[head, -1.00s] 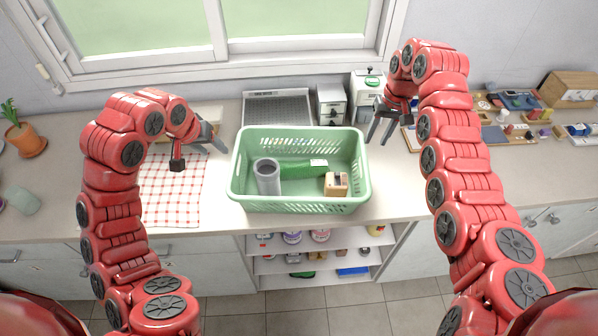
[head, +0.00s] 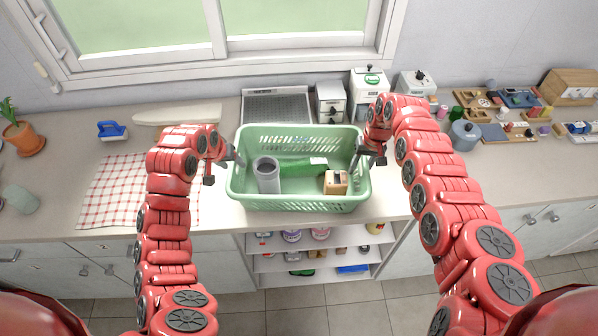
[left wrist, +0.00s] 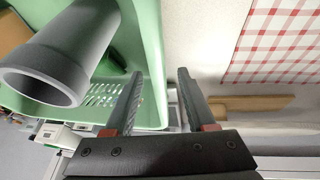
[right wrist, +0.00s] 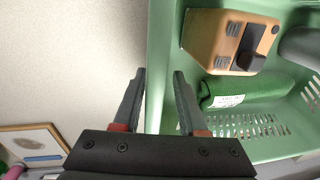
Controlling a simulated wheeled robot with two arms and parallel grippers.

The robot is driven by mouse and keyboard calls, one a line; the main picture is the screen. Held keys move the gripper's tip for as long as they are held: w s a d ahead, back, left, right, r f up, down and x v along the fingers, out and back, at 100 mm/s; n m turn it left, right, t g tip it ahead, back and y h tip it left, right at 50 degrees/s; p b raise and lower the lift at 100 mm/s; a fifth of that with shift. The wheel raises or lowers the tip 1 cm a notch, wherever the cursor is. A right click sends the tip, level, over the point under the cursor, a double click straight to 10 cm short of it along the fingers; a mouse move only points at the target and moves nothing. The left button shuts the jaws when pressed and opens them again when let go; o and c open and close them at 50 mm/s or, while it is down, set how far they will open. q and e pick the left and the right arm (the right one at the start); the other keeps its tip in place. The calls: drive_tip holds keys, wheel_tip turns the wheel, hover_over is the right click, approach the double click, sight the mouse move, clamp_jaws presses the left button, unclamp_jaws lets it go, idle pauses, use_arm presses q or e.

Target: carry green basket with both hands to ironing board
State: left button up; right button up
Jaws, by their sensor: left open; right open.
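The green basket (head: 300,205) stands upright on the counter in the head view. It holds a grey cylinder (head: 267,176), a green item with a white label (head: 300,168) and a wooden block-like item (head: 336,183). My left gripper (head: 224,166) is open at the basket's left side; in the left wrist view its fingers (left wrist: 158,78) lie either side of the wall line. My right gripper (head: 369,152) is open at the right side, its fingers (right wrist: 160,75) likewise astride the wall line. Contact cannot be told. A long pale tapered board (head: 178,115), apparently the ironing board, lies at the back left.
A red-checked cloth (head: 112,190) lies left of the basket, with a blue-handled item (head: 112,130) behind it. A drying rack (head: 277,106) and canisters (head: 331,101) stand behind the basket. A grey pot (head: 465,134) and small items crowd the right.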

use_arm(q)
drive_tip(key=shift+x, duration=1.15)
use_arm(e)
drive_tip(key=shift+a+f, duration=0.2)
drive_tip(key=shift+f, duration=0.9)
use_arm(q)
drive_tip(key=c, duration=0.7)
use_arm(e)
clamp_jaws()
use_arm(q)
drive_tip(key=shift+d, duration=0.1)
clamp_jaws()
use_arm(e)
drive_tip(key=shift+a, duration=0.1)
